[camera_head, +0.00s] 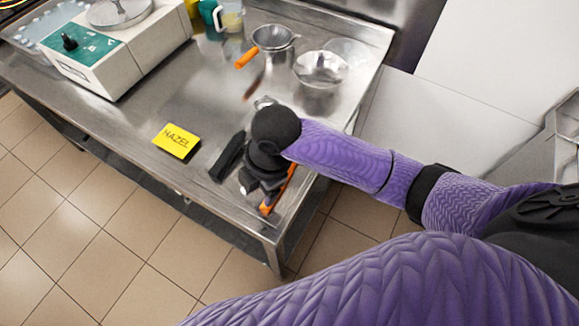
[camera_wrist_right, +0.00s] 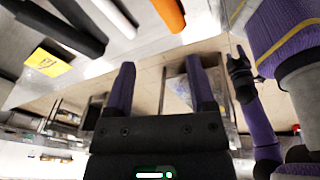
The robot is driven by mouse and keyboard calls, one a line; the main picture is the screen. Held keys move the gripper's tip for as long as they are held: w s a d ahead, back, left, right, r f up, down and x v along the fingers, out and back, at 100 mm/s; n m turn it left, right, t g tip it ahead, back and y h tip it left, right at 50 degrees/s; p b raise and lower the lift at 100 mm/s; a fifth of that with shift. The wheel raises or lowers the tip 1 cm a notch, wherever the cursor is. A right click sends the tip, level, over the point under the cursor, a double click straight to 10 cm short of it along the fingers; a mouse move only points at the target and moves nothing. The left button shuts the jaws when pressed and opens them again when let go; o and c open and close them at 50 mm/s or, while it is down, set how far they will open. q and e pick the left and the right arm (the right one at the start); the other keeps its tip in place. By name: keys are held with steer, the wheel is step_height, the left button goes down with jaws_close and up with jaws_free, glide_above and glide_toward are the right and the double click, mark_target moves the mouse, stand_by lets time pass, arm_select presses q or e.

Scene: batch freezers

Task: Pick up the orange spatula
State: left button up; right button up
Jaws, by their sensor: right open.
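The orange spatula (camera_head: 266,208) lies near the front right corner of the steel table; my right gripper covers part of it in the head view. An orange handle, which looks like the spatula's, shows at the top of the right wrist view (camera_wrist_right: 170,14). My right gripper (camera_wrist_right: 162,78) is open and empty, its two fingers apart, with the handle beyond the fingertips and not between them. In the head view the right gripper (camera_head: 260,178) hangs over the tools. My left gripper (camera_wrist_right: 238,62) seems to show small at the right of the wrist view; its jaws are unclear.
A yellow HAZEL card (camera_head: 177,141) is to the left. A strainer (camera_head: 272,37) with an orange handle, a metal bowl (camera_head: 320,68) and a white machine (camera_head: 115,45) stand farther back.

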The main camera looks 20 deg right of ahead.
mark_target(292, 167)
steer(key=w+d+r+n+g+h, duration=0.1)
steer(key=w+d+r+n+h, duration=0.1)
steer(key=w+d+r+n, duration=0.15)
steer(key=shift+n, duration=0.55)
steer(key=f+b, duration=0.1)
steer(key=f, duration=0.2)
steer(key=f+b, duration=0.1)
steer(key=f, duration=0.3)
steer(key=d+f+b, duration=0.1)
steer(key=f, duration=0.2)
steer(key=shift+s+d+f, duration=0.1)
steer(key=shift+s+f, duration=0.1)
steer(key=shift+s, duration=0.2)
arm_select(q)
steer(key=f, duration=0.3)
steer(key=shift+s+d+f, duration=0.15)
steer(key=shift+s, duration=0.05)
arm_select(e)
steer(key=shift+r, duration=0.1)
arm_select(q)
steer(key=shift+a, duration=0.45)
arm_select(e)
jaws_close()
